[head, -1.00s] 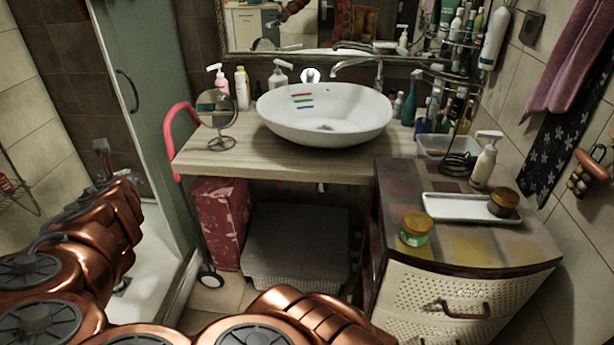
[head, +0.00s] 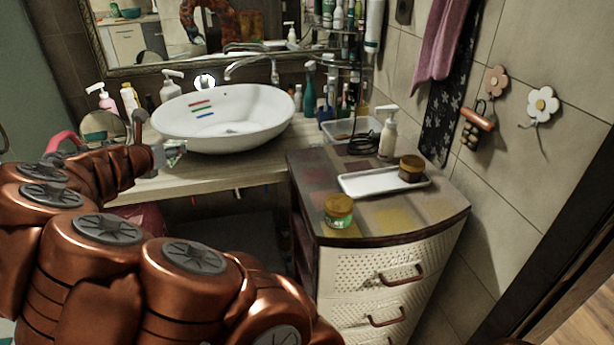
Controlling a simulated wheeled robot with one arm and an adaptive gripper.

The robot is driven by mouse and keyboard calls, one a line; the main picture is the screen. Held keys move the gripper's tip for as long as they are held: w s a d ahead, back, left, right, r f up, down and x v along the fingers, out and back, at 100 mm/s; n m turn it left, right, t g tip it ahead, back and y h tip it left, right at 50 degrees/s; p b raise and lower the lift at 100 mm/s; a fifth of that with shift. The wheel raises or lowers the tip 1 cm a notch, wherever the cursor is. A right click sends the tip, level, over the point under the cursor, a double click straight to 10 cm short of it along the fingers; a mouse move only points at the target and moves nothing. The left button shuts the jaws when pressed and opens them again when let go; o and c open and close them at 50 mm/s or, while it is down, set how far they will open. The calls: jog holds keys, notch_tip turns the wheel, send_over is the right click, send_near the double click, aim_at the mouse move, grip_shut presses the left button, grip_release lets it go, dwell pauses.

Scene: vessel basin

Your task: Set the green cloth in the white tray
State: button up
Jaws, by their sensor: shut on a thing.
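The white tray (head: 358,186) lies on the patterned top of the drawer cabinet, right of the basin. A dark jar with a brownish lid (head: 411,168) stands at its right end; the left and middle of the tray are bare. My gripper (head: 172,152) is at the left, over the counter and close to the basin's left side, well away from the tray. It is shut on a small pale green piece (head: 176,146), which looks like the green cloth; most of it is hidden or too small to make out.
A green jar with an orange lid (head: 338,210) stands on the cabinet (head: 410,215) in front of the tray. A white pump bottle (head: 388,134) stands behind it. The white basin (head: 222,120) and several bottles fill the counter.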

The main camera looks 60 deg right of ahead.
jog(key=s+d+m+g+h, duration=0.1)
jog(key=s+d+m+g, duration=0.2)
jog(key=s+d, duration=0.35)
jog(key=r+m+g+y+b, duration=0.2)
jog(key=m+g+y+b, duration=0.2)
jog(key=m+g, duration=0.85)
send_over(331, 169)
jog(key=shift+n, duration=0.35)
jog(key=shift+d+f+p, duration=0.1)
jog(key=shift+f+p, duration=0.25)
jog(key=shift+f, duration=4.4)
jog(key=shift+f, duration=0.15)
jog(key=o, duration=0.8)
jog(key=shift+c, duration=0.2)
